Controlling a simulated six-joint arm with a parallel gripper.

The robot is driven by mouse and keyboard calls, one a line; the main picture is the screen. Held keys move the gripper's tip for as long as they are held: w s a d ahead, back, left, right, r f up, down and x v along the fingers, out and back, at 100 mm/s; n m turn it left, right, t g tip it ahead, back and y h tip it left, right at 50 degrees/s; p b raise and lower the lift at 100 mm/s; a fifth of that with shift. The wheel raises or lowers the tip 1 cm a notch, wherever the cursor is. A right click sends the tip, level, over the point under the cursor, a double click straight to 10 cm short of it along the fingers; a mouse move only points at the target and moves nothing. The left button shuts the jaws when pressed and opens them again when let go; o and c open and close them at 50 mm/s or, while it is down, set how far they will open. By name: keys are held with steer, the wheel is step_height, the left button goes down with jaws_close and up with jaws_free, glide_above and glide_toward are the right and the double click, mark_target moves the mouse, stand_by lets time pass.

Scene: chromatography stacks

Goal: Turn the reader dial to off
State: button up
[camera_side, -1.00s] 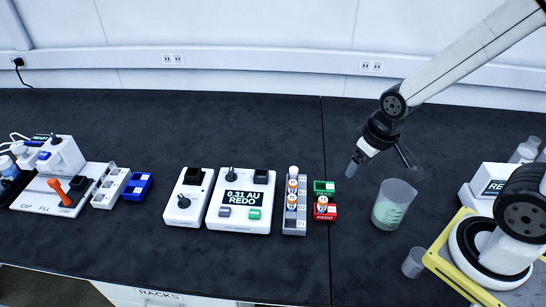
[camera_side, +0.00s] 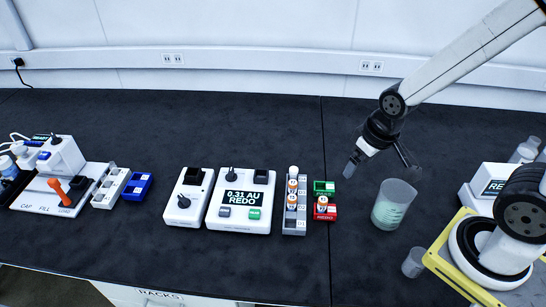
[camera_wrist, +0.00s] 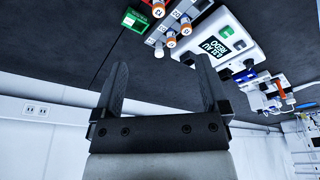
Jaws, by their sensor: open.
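The reader (camera_side: 240,213) is a white box in the middle of the bench, its screen reading "0.31 AU REDO". A small black dial (camera_side: 231,173) with a raised pointer stands at its back left; its exact setting is too small to read. The reader also shows in the wrist view (camera_wrist: 228,32), upper right. My gripper (camera_side: 379,164) is open and empty, held above the bench to the right of the reader and well apart from it. Its two dark fingers are spread in the wrist view (camera_wrist: 161,66).
A smaller white box (camera_side: 183,205) with a black knob stands left of the reader. Right of it are a grey vial rack (camera_side: 294,222), green (camera_side: 324,187) and red (camera_side: 325,213) trays, and a beaker (camera_side: 394,206) below my gripper. The bench behind the reader is clear.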

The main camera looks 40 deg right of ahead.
steer(key=w+a+f+m, duration=0.1)
steer(key=w+a+m, duration=0.1)
steer(key=w+m, duration=0.7)
steer(key=m+y, duration=0.3)
steer(key=m, duration=1.5)
glide_toward(233, 172)
steer(key=f, duration=0.1)
steer(key=shift+a+f+t, duration=0.15)
steer(key=shift+a+t, duration=0.05)
steer(key=shift+t, duration=0.1)
steer(key=shift+f, duration=0.15)
steer(key=shift+x, duration=3.75)
steer(key=shift+a, duration=0.1)
